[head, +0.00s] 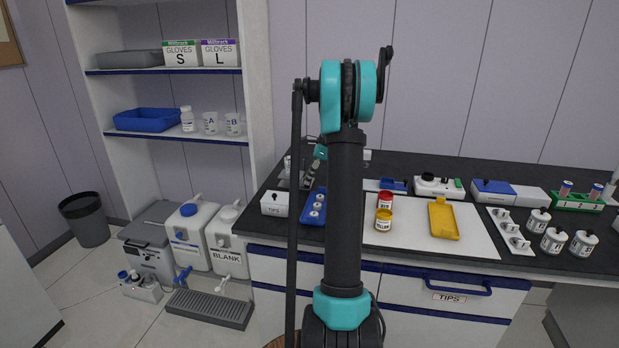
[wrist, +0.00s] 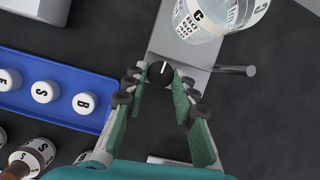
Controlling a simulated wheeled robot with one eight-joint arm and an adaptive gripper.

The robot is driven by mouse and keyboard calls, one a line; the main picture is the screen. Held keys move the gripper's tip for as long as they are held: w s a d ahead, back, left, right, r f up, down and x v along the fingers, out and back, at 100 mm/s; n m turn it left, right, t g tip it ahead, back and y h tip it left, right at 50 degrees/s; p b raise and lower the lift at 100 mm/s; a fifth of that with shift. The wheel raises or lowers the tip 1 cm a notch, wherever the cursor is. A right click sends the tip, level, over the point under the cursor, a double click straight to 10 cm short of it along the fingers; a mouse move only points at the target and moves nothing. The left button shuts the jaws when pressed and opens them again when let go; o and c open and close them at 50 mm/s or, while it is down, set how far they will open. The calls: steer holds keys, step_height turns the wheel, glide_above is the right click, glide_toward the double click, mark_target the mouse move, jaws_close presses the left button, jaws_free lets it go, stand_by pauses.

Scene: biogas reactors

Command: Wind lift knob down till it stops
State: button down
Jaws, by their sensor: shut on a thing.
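The lift knob (wrist: 160,72) is a small black round knob with a white line across its top, at the near end of a grey stand (wrist: 178,52) in the wrist view. My gripper (wrist: 160,78) has a finger on each side of the knob and is shut on it. The knob's lower part is hidden from this angle. A clear vessel (wrist: 218,14) with black lettering is over the stand's far part. In the head view my arm hides most of the gripper and the knob.
A blue tray (wrist: 58,118) with several white-capped, lettered bottles lies left of the gripper. A metal rod (wrist: 236,71) sticks out right of the stand.

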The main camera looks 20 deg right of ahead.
steer(key=shift+w+n+g, duration=0.1)
steer(key=shift+n+g, duration=0.2)
steer(key=shift+n, duration=0.5)
steer(key=c, duration=1.2)
jaws_free()
steer(key=shift+d+r, duration=0.1)
steer(key=shift+r, duration=0.05)
steer(key=v, duration=1.1)
steer(key=shift+d+r, duration=0.25)
steer(key=shift+r, duration=0.05)
